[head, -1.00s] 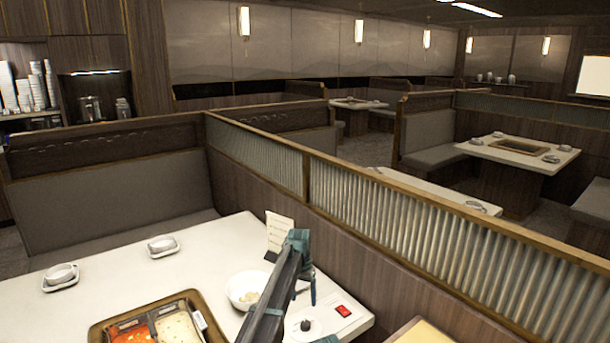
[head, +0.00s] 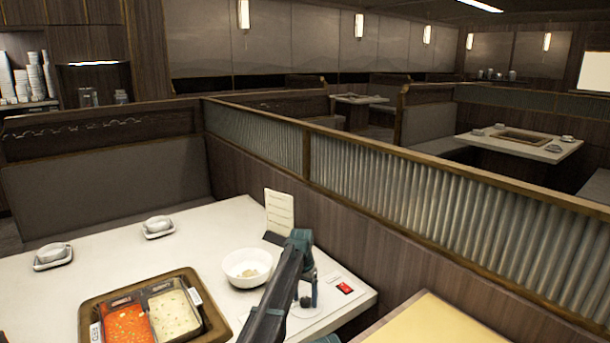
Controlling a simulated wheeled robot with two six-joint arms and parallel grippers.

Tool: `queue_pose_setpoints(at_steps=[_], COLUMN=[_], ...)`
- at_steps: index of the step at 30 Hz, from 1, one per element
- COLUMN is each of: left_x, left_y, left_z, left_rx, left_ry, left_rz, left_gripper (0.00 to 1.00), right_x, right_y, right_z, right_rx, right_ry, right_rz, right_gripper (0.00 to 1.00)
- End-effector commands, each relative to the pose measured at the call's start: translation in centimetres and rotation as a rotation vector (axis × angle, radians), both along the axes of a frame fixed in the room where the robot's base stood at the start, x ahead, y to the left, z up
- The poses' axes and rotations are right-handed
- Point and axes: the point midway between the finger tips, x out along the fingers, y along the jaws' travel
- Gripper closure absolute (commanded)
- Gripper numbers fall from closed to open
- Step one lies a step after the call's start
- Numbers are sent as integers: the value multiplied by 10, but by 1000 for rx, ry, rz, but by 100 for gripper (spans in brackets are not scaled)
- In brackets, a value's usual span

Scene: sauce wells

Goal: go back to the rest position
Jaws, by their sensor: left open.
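My left arm comes in from the bottom edge, and my left gripper (head: 307,297) hangs down from its end. The gripper is open and I see nothing held in it. It is over the right end of the white table, just right of a white bowl (head: 240,279) with some pale pieces in it. The gripper partly covers a small dark item on the table, so I cannot tell what that is. My right gripper is not in view.
A pot with red and pale broths sits in a brown-framed tray (head: 91,305) on the white table (head: 222,222). A menu card (head: 279,213) stands behind the bowl. A ribbed partition (head: 400,182) runs along the right. Two small dishes sit far left.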

Motion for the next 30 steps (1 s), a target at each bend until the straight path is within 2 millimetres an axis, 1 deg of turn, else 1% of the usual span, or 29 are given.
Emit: queue_pose_setpoints(at_steps=[9, 15, 21, 30], left_x=[1, 1, 1, 1], left_y=[0, 0, 0, 0], left_z=[1, 1, 1, 1], left_rx=[1, 1, 0, 0], left_ry=[1, 1, 0, 0], left_rz=[-324, -476, -554, -571], left_gripper=[24, 24, 24, 24], right_x=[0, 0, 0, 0], right_y=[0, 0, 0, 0], right_z=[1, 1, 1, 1], right_rx=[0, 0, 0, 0], right_ry=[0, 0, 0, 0], right_rz=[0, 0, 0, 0], right_gripper=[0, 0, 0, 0])
